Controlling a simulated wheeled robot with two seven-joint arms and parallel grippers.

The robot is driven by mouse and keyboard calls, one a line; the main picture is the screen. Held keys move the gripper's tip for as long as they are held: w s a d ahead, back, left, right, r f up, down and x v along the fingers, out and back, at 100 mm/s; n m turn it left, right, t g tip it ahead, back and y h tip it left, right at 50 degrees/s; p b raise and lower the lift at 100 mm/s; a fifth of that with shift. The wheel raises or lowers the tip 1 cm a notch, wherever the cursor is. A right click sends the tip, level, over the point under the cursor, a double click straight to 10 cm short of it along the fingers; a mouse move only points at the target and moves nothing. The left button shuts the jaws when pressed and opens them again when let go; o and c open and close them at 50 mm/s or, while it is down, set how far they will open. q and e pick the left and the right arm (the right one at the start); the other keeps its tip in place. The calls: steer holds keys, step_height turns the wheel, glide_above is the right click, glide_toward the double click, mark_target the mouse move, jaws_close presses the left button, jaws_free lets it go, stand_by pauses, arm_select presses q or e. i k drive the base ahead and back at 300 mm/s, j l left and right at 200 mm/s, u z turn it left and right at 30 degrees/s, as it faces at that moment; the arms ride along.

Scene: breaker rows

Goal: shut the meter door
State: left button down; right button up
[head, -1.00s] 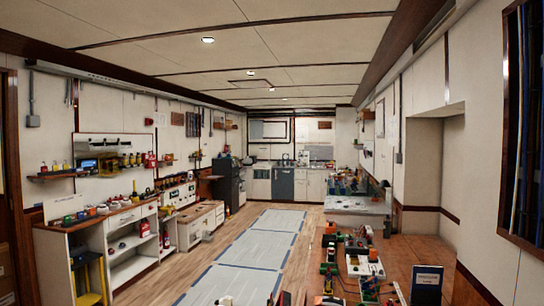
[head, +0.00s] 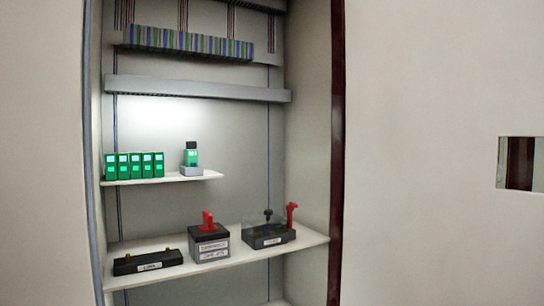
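An open upright cabinet or recess (head: 190,110) fills the left and middle of the head view, with its inside exposed. No meter door can be told for certain. A pale flat panel (head: 430,230) lies to the right of the recess, with a small rectangular opening or window (head: 521,163) in it; I cannot tell if it is a door or wall. A dark red-brown vertical strip (head: 338,150) runs along the recess's right edge. Neither of my grippers is in view.
Inside, a short shelf (head: 165,179) holds several green modules (head: 134,164) and a green device (head: 191,154). A lower shelf (head: 215,258) holds a black block (head: 148,263), a red-handled switch box (head: 209,244) and a clear-covered unit (head: 268,235). Striped wiring (head: 188,41) runs above.

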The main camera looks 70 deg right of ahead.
mark_target(434, 87)
steer(key=z, duration=0.4)
steer(key=k+l+z, duration=0.1)
steer(key=z, duration=0.3)
steer(key=l+z, duration=0.1)
steer(key=z, duration=0.7)
steer(key=k+l+z, duration=0.1)
steer(key=l+z, duration=0.35)
steer(key=l, duration=0.7)
steer(key=l+u, duration=0.25)
steer(key=l, duration=0.2)
steer(key=l+u, duration=0.25)
steer(key=l, duration=0.25)
steer(key=l+u, duration=0.25)
steer(key=l, duration=0.25)
steer(key=k+l+u, duration=0.25)
steer(key=l, duration=0.15)
steer(key=l+u, duration=0.25)
steer(key=l, duration=0.25)
